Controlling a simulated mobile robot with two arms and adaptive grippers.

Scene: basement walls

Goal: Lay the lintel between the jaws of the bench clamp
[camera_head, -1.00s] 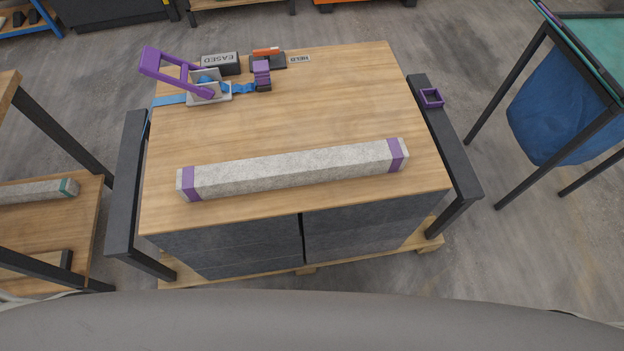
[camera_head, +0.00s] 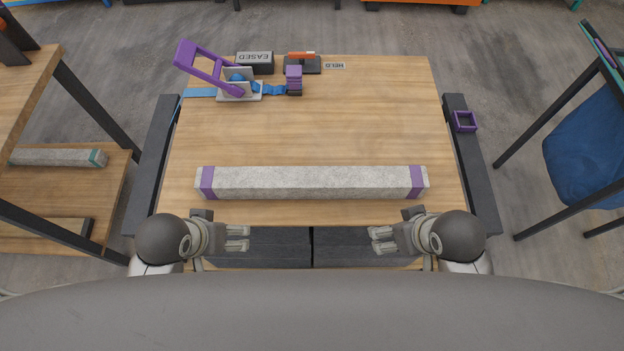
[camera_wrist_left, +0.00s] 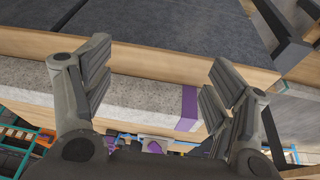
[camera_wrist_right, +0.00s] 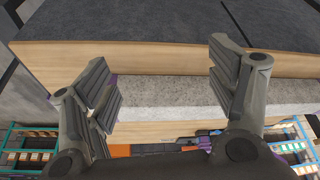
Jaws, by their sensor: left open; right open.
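The lintel (camera_head: 310,182), a long grey stone bar with a purple band near each end, lies flat along the front of the wooden bench top (camera_head: 350,120). It also shows in the left wrist view (camera_wrist_left: 145,100) and the right wrist view (camera_wrist_right: 170,97). A purple-handled device (camera_head: 208,68) with grey plates and a blue strap stands at the back left; I cannot tell whether it is the bench clamp, and its jaws are not clear. My left gripper (camera_head: 240,238) and right gripper (camera_head: 378,240) are open and empty, before the bench's front edge, apart from the lintel.
An EASED block (camera_head: 254,62), an orange-topped dark piece (camera_head: 302,64) and a HELD label (camera_head: 335,65) line the back edge. Dark rails flank the bench, the right one (camera_head: 475,165) carrying a purple square frame (camera_head: 464,122). A teal-banded bar (camera_head: 60,157) lies on the left shelf. The bench middle is clear.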

